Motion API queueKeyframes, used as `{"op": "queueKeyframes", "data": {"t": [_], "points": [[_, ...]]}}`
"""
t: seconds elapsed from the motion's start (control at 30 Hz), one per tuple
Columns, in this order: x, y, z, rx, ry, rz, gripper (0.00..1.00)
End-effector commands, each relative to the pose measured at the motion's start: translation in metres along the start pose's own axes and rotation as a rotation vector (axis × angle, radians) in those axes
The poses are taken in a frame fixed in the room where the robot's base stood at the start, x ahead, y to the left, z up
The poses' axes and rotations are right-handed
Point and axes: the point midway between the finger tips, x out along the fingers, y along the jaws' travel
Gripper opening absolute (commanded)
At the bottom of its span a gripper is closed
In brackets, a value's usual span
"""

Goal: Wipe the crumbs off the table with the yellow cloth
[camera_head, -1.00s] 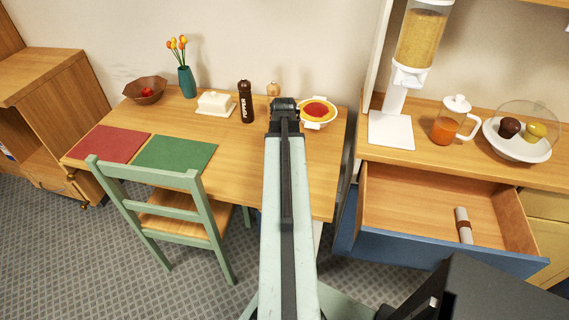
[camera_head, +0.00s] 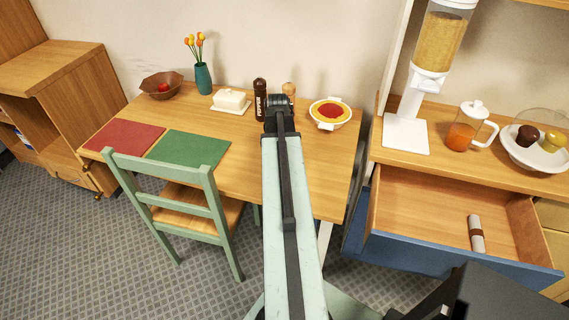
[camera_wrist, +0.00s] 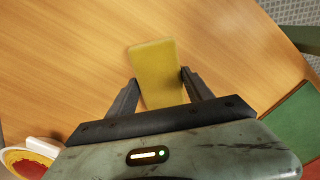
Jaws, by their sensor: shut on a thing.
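The yellow cloth (camera_wrist: 155,70) is a flat, sponge-like block between the two fingers of my gripper (camera_wrist: 161,82) in the wrist view. My gripper is shut on it, above or on the wooden table (camera_wrist: 70,50); whether the cloth touches the top I cannot tell. In the head view the table (camera_head: 325,170) stands against the wall, and my arm reaches over it and hides the gripper and cloth. I can make out no crumbs in either view.
On the table are a red mat (camera_head: 125,138), a green mat (camera_head: 188,150), a butter dish (camera_head: 230,101), a pepper mill (camera_head: 260,98) and a red-and-yellow dish (camera_head: 330,113). A green chair (camera_head: 180,205) stands in front. An open drawer (camera_head: 450,215) juts out at right.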

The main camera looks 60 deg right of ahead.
Motion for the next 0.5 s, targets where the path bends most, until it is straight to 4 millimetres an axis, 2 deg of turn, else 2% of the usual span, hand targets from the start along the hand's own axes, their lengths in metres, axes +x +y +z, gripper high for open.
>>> {"op": "queueKeyframes", "data": {"t": [0.27, 0.5], "points": [[0.001, -0.007, -0.007, -0.002, 0.005, -0.005, 0.27], [-0.001, -0.023, -0.024, -0.003, 0.005, -0.005, 0.27]]}}
